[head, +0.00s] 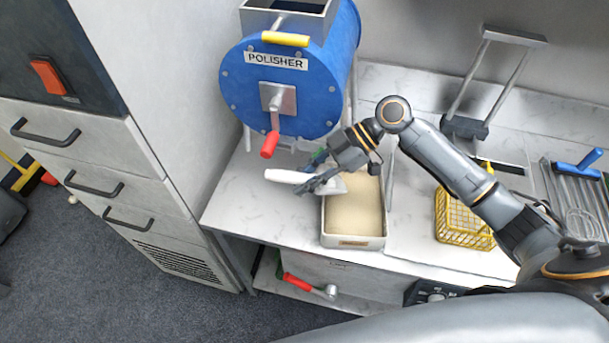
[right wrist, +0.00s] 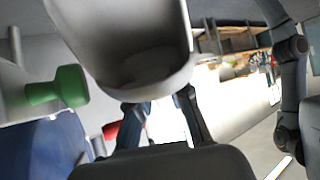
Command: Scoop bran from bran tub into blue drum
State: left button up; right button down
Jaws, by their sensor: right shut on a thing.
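The blue drum (head: 240,95), labelled "POLISHER", stands on the bench with an open grey hopper (head: 290,6) on top. The bran tub (head: 353,242) sits to its lower right and holds pale tan bran with a mostly level surface. My right gripper (head: 318,183) is shut on a white scoop (head: 288,176), above the tub's far left corner. The drum shows at lower left there (right wrist: 45,150). My left gripper is not in view.
A yellow wire basket (head: 462,222) stands right of the tub. A tray with a blue handle (head: 577,165) is at far right. A grey cabinet (head: 110,180) stands at left. A red-handled tool (head: 300,285) lies on the lower shelf. Bench left of the tub is clear.

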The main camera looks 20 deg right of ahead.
jog(key=shift+h, duration=0.5)
jog(key=d+f+b, duration=0.2)
jog(key=f, duration=0.2)
jog(key=d+f+b, duration=0.3)
jog(key=f, duration=0.1)
jog(key=d+f+b, duration=0.2)
jog(key=f, duration=0.2)
jog(key=shift+d+f, duration=0.2)
jog(key=shift+s+d+f, duration=0.1)
jog(key=shift+d+f, duration=0.1)
jog(key=shift+d, duration=0.05)
jog(key=h+p, duration=0.1)
jog(key=d+r+h+p, duration=0.1)
jog(key=shift+w+d+h+p, duration=0.25)
jog(key=shift+w+h+p, duration=0.05)
jog(key=shift+p, duration=0.05)
jog(key=r+h+p, duration=0.1)
jog(key=r+p, duration=0.1)
jog(key=p, duration=0.2)
jog(key=r+h+p, duration=0.2)
jog(key=r+p, duration=0.1)
jog(key=p, duration=0.2)
jog(key=shift+s+d+r, duration=0.1)
jog(key=shift+s, duration=0.1)
